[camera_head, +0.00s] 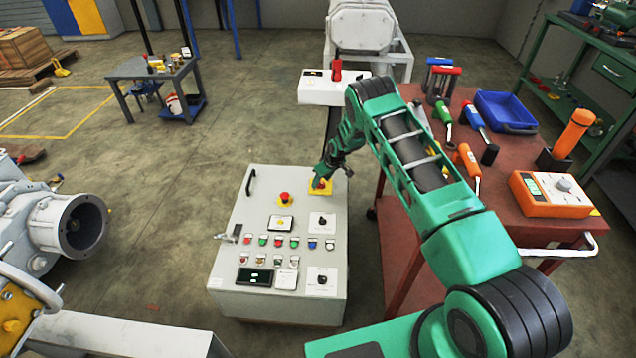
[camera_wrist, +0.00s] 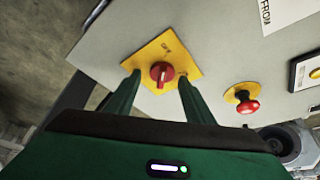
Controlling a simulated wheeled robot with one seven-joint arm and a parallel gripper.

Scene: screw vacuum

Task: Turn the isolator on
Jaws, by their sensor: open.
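The isolator is a red rotary knob (camera_wrist: 161,73) on a yellow square plate (camera_wrist: 181,59), on the grey control cabinet (camera_head: 232,262). In the wrist view the knob sits between the two fingers of my gripper (camera_wrist: 155,88), which are spread apart on either side of it. Whether the fingers touch the knob cannot be told. In the head view my gripper (camera_head: 321,181) is over the yellow plate (camera_head: 328,187) at the cabinet's upper right and hides most of the knob. The knob's grip looks roughly upright in the wrist view.
A red emergency button (camera_head: 285,198) on a yellow base is left of the isolator; it also shows in the wrist view (camera_wrist: 248,106). Several coloured buttons line the panel below. A red tool cart (camera_head: 402,262) with tools stands close on the right.

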